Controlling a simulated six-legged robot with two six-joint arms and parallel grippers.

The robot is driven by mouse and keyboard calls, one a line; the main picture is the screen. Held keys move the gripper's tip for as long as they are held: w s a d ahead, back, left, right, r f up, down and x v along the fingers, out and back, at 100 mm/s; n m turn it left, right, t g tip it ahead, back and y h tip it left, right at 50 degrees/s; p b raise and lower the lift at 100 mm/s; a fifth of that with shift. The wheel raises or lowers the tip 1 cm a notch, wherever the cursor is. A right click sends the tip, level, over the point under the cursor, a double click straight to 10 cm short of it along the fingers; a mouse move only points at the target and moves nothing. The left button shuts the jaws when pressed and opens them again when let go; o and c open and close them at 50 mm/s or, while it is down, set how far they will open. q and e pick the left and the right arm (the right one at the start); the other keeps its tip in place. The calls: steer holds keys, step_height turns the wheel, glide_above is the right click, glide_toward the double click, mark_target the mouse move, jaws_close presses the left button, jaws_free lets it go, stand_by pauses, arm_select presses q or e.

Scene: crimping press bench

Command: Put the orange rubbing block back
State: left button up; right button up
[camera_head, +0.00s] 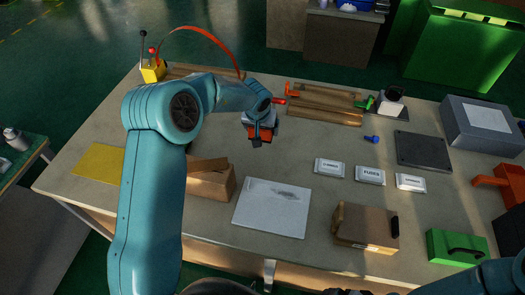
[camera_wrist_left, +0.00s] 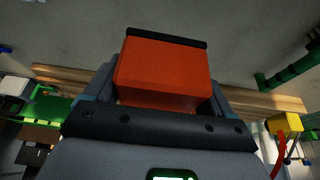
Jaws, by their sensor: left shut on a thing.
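The orange rubbing block (camera_wrist_left: 162,76) fills the middle of the left wrist view, with a dark strip along its far edge. My left gripper (camera_head: 259,138) is shut on it, with a finger at each side. In the head view only a small part of the block (camera_head: 264,127) shows, mostly hidden by my gripper. The gripper is over the middle of the bench, behind the white board; its exact height is hard to tell. My right gripper is out of view.
The white board (camera_head: 271,209) lies in front, with a brown open box (camera_head: 211,184) to its left. Wooden strips (camera_head: 322,116) lie at the back, and small labelled boxes (camera_head: 370,175) to the right. A yellow sheet (camera_head: 99,163) lies far left. Bare bench surrounds the labelled boxes.

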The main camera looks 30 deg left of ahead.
arm_select(q)
glide_above(263, 152)
steer(key=s, duration=0.2)
steer(key=f, duration=0.5)
steer(key=shift+w+d+f+b, duration=0.15)
steer(key=shift+w+f+b, duration=0.1)
steer(key=shift+f+b, duration=0.15)
step_height(263, 152, down, 5)
steer(key=shift+r+b, duration=0.1)
steer(key=shift+b, duration=0.4)
steer(key=shift+w, duration=0.1)
steer(key=o, duration=1.4)
steer(key=shift+f, duration=0.2)
steer(key=shift+r, duration=0.15)
steer(key=p+v, duration=0.2)
steer(key=v, duration=1)
